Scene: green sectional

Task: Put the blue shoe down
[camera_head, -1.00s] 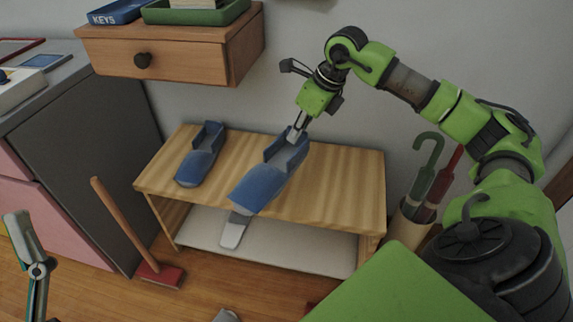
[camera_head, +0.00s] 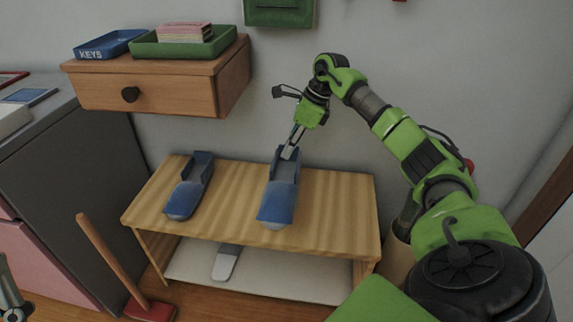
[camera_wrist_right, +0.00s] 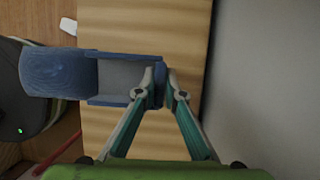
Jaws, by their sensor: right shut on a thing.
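The blue shoe (camera_head: 278,200) is over the right-middle part of the wooden bench top, toe toward the front edge. I cannot tell whether its sole touches the wood. My right gripper (camera_head: 289,150) is shut on the shoe's heel. In the right wrist view the fingertips (camera_wrist_right: 160,85) pinch the heel wall of the shoe (camera_wrist_right: 60,75). A second blue shoe (camera_head: 189,187) stands on the bench at the left. My left gripper (camera_head: 10,297) shows only in part at the lower left edge, so its jaws cannot be judged.
The bench (camera_head: 235,185) has bare wood between the shoes and to the right. A grey-and-white shoe-like thing (camera_head: 226,262) lies on the lower shelf. A small drawer unit (camera_head: 160,85) hangs above. A broom (camera_head: 115,260) stands at the left front, and an umbrella holder (camera_head: 397,250) at the right.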

